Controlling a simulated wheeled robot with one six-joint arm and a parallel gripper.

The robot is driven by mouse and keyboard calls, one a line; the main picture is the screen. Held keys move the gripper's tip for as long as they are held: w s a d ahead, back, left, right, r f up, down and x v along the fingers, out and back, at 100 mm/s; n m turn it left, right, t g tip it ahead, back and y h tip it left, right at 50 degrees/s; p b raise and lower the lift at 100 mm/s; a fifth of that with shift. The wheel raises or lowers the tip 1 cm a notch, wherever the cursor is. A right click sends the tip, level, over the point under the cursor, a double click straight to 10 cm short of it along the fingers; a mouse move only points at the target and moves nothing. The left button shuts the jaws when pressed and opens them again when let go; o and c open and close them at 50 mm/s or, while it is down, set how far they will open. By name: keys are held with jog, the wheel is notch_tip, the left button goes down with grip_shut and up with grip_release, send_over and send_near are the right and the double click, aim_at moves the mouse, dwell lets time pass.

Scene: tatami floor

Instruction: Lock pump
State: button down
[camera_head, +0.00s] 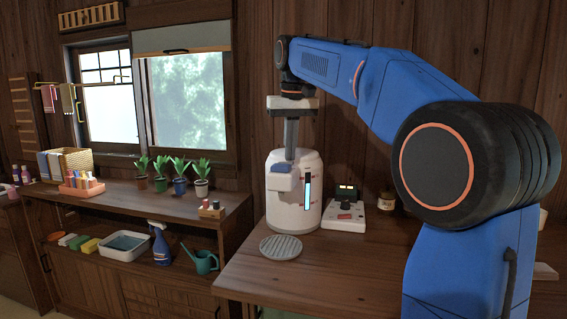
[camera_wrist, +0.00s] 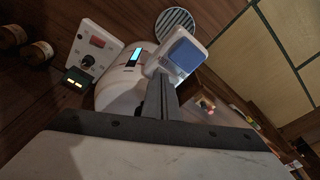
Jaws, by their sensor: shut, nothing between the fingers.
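The pump is a white, rounded air-pot style container (camera_head: 293,215) on the wooden table, with a lit blue level strip on its front. A blue-grey block (camera_head: 282,168) sits at its top front; in the wrist view this blue piece (camera_wrist: 186,55) is on a white head beyond my fingers. My gripper (camera_head: 290,156) points straight down over the pump's top, shut and empty. It also shows in the wrist view (camera_wrist: 161,80). The fingertips are at or just behind the blue piece; I cannot tell whether they touch the pump. They hide part of its top.
A round grey slatted drain plate (camera_head: 281,247) lies in front of the pump. A white control box (camera_head: 344,217) with a dark display stands to the right, near a small jar (camera_head: 386,201). A plant shelf (camera_head: 140,195) is at left. The table's front is clear.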

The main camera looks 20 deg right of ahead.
jog(key=shift+f, duration=0.25)
jog(key=shift+r, duration=0.1)
notch_tip(320, 180, up, 7)
dwell(1.1)
dwell(0.3)
